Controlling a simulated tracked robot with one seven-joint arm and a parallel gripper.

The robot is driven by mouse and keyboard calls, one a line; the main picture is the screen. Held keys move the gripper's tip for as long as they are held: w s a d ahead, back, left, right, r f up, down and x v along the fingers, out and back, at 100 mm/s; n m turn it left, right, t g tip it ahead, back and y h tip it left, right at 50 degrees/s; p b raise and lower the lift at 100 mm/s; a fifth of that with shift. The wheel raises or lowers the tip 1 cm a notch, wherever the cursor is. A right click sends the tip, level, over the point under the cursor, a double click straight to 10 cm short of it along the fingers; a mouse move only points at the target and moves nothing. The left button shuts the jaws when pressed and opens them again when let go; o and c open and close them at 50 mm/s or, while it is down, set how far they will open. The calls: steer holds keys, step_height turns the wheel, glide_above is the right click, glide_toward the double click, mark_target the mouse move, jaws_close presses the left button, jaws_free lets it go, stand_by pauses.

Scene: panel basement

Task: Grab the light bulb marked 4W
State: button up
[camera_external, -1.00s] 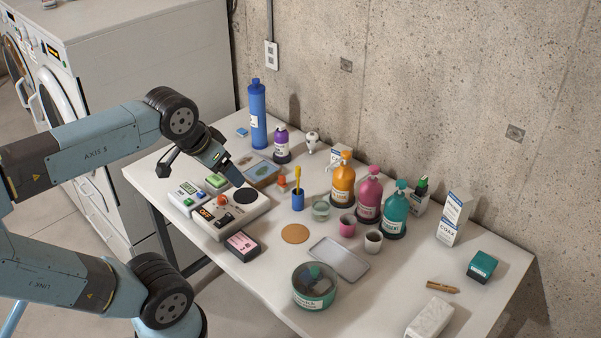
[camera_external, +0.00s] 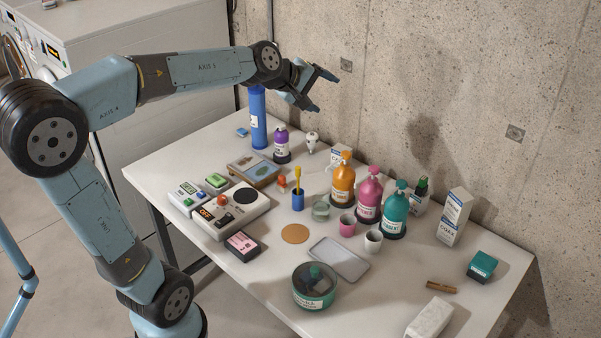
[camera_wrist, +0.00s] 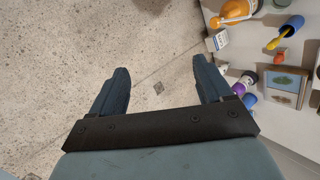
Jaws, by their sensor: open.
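A small white bulb-shaped thing (camera_external: 312,141) stands at the back of the table, right of the purple bottle (camera_external: 281,145). It looks like the light bulb, but no 4W mark can be read on it. My gripper (camera_external: 322,90) is open and empty, high above the table's back edge, above the bulb in the external view. In the wrist view my gripper's two fingers (camera_wrist: 160,68) are spread, with only concrete wall between them. The tabletop things lie at the right of that view, outside the fingers.
Orange (camera_external: 343,185), pink (camera_external: 368,199) and teal (camera_external: 395,214) pump bottles stand to the right. A picture frame (camera_external: 253,169) lies near the back left. The concrete wall (camera_external: 440,90) rises behind.

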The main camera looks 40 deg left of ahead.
steer(key=w+a+n+t, duration=0.1)
steer(key=w+a+n, duration=0.2)
steer(key=w+n, duration=0.3)
steer(key=n+y, duration=0.8)
steer(key=n, duration=1.3)
glide_above(311, 142)
steer(key=s, duration=0.2)
step_height(311, 142, down, 9)
steer(key=f, duration=2)
steer(key=d+f, duration=0.1)
steer(key=f, duration=0.9)
steer(key=shift+f, duration=0.1)
steer(key=shift+w+a+f, duration=0.1)
steer(key=shift+w+f, duration=0.15)
steer(key=shift+f, duration=0.15)
steer(key=shift+x, duration=2.25)
